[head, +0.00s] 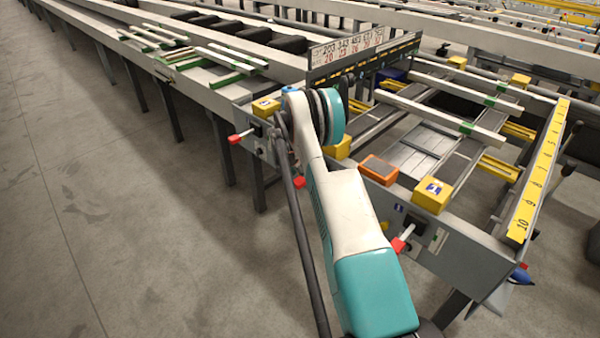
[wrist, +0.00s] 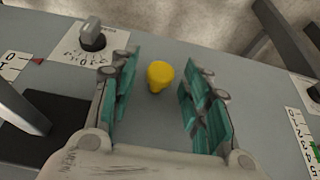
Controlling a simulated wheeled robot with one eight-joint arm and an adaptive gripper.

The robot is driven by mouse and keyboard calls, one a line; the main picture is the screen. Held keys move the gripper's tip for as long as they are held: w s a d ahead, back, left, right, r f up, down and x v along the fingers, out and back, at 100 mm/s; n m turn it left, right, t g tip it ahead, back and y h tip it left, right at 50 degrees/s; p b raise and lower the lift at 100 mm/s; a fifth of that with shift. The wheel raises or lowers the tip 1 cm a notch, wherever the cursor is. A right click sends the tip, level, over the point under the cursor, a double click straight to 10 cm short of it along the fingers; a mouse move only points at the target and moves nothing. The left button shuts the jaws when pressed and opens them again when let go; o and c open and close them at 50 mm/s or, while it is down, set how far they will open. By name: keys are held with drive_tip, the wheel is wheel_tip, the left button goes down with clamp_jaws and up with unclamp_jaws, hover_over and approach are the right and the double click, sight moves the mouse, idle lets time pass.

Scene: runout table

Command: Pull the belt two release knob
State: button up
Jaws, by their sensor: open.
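A round yellow knob (wrist: 160,77) stands out from a grey panel (wrist: 165,130) in the wrist view. My gripper (wrist: 159,72) is open, with one teal-padded finger on each side of the knob. Clear gaps show between the knob and both fingers, so it is not gripped. In the head view my arm covers part of the grey front panel (head: 460,262), and my gripper is hidden behind it. A small yellow spot (head: 384,226) shows on that panel just right of my arm. I cannot tell which belt the knob belongs to.
A black dial (wrist: 92,38) on a white scale plate sits left of the knob. A numbered white plate (wrist: 303,137) is at the right. Red-tipped levers (head: 399,244) stick out of the front panel. An orange-topped box (head: 379,169) lies on the table. Floor at left is clear.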

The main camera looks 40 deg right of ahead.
clamp_jaws()
drive_tip(key=shift+s+a, duration=0.1)
drive_tip(key=shift+a, duration=0.8)
unclamp_jaws()
drive_tip(key=shift+a, duration=0.1)
drive_tip(key=v, duration=1.2)
